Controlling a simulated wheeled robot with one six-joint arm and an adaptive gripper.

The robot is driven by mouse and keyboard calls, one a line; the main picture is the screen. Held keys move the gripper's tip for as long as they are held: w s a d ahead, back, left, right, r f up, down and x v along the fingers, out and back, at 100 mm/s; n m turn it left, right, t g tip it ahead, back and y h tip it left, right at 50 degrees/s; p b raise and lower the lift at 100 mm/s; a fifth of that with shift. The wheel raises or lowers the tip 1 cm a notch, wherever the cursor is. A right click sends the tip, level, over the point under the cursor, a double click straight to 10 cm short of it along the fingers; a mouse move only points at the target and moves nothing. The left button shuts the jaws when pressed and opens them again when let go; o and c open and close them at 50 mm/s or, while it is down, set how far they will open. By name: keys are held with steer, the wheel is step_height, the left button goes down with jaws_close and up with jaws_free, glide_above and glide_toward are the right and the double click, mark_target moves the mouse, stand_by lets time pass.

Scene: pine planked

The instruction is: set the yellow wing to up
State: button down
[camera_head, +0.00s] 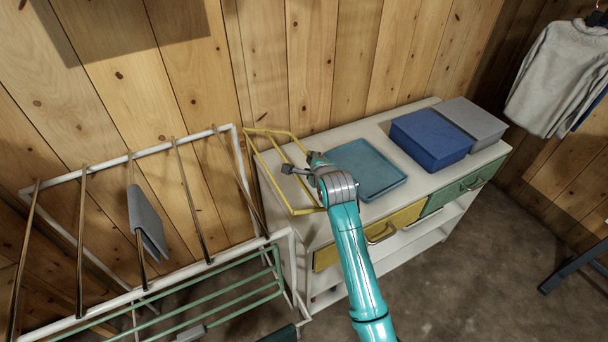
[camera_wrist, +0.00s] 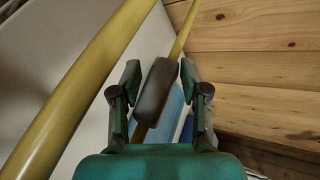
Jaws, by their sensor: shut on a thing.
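The yellow wing (camera_head: 270,182) is a thin frame at the right end of the white drying rack (camera_head: 110,165). It stands tilted beside the rack, close to the left end of the cabinet top. In the wrist view a yellow bar (camera_wrist: 88,75) of it crosses at the left, and a dark grip (camera_wrist: 157,88) sits on another yellow bar. My gripper (camera_head: 290,169) is shut on this dark grip, with one finger on each side in the wrist view (camera_wrist: 160,75). In the head view my gripper partly hides the wing's right side.
A white cabinet (camera_head: 437,112) stands right of the rack, with a blue tray (camera_head: 367,168), a blue box (camera_head: 432,140) and a grey box (camera_head: 474,122) on top. A green wing (camera_head: 235,292) is on the rack's front. A grey cloth (camera_head: 147,222) hangs on a rod.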

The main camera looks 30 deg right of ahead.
steer(key=shift+n+t+h, duration=0.3)
steer(key=shift+n+h, duration=0.6)
steer(key=r, duration=0.2)
steer(key=d+r, duration=0.1)
steer(key=r, duration=0.1)
steer(key=shift+d+r+n+h, duration=0.15)
steer(key=shift+r+n+h, duration=0.4)
steer(key=shift+r, duration=0.7)
steer(key=c, duration=0.7)
jaws_free()
steer(key=shift+r, duration=0.1)
steer(key=shift+o, duration=0.2)
steer(key=v, duration=1.2)
